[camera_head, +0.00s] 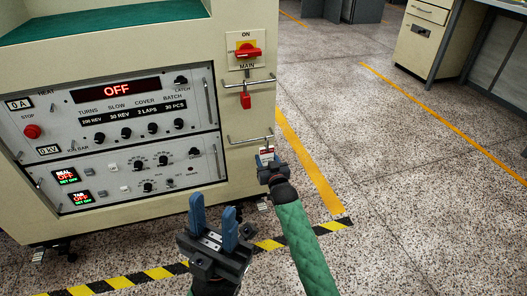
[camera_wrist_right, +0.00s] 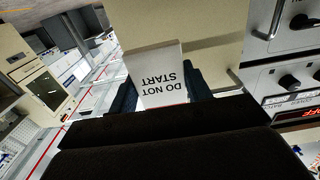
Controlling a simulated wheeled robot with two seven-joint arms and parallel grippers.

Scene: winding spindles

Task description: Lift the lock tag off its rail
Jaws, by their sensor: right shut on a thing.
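The lock tag (camera_head: 266,152) is a small white and red card just below the right end of the lower rail (camera_head: 247,140) on the cabinet side. My right gripper (camera_head: 268,165) is shut on it. In the right wrist view the tag (camera_wrist_right: 157,75) sits between the dark blue fingers and reads "DO NOT START", upside down. I cannot tell whether the tag still touches the rail. My left gripper (camera_head: 214,228) is open and empty, fingers up, in front of the cabinet.
A red padlock (camera_head: 245,101) hangs from the upper rail (camera_head: 249,82), under the red and yellow main switch (camera_head: 248,51). The control panel (camera_head: 118,130) with knobs and displays is on the left. The speckled floor (camera_head: 410,190) at right is clear.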

